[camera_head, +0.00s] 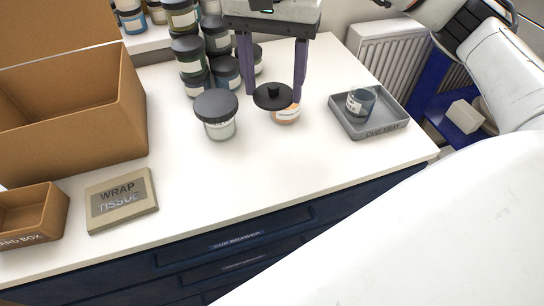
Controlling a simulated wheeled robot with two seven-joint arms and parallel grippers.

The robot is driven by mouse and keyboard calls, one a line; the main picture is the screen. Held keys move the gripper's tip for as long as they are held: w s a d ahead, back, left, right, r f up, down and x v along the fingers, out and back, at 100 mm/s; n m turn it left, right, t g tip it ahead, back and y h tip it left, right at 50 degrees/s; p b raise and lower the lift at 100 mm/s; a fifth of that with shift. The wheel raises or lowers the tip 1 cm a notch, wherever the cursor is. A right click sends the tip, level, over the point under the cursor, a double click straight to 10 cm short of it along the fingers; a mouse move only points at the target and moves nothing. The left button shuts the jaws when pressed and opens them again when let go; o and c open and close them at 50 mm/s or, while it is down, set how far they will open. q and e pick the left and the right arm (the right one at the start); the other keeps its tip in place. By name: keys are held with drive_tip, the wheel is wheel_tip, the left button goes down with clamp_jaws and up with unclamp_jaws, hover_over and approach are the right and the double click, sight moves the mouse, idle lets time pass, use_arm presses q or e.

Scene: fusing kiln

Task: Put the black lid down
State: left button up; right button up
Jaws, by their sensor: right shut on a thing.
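The black lid (273,92) is a dark disc with a small knob on top, near the back middle of the white counter. My right gripper (273,98) reaches down from the top of the view, its two purple fingers at either side of the lid, shut on it. Just below and behind the lid, a small jar with peach-coloured contents and a white label (286,115) stands on the counter, partly hidden by the lid. I cannot tell whether the lid touches this jar. My left gripper is not in view.
A clear jar with a dark lid (219,125) stands just left. Stacked jars (188,60) are behind it. A grey cup tray (387,127) holding a glass cup (360,103) is at right. A cardboard box (75,115), smaller box (35,212) and wrap tissue pack (122,222) are left. The front middle counter is clear.

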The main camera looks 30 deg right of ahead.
drive_tip(key=s+a+f+m, duration=0.2)
drive_tip(key=s+a, duration=0.1)
drive_tip(key=s, duration=0.1)
drive_tip(key=b, duration=0.1)
hover_over(272, 165)
wheel_tip(272, 165, down, 5)
drive_tip(key=shift+f, duration=0.75)
wheel_tip(272, 165, down, 4)
drive_tip(key=shift+r, duration=0.2)
drive_tip(key=shift+f+b, duration=0.25)
drive_tip(key=shift+b, duration=0.25)
drive_tip(key=o, duration=1)
drive_tip(key=shift+r, duration=0.15)
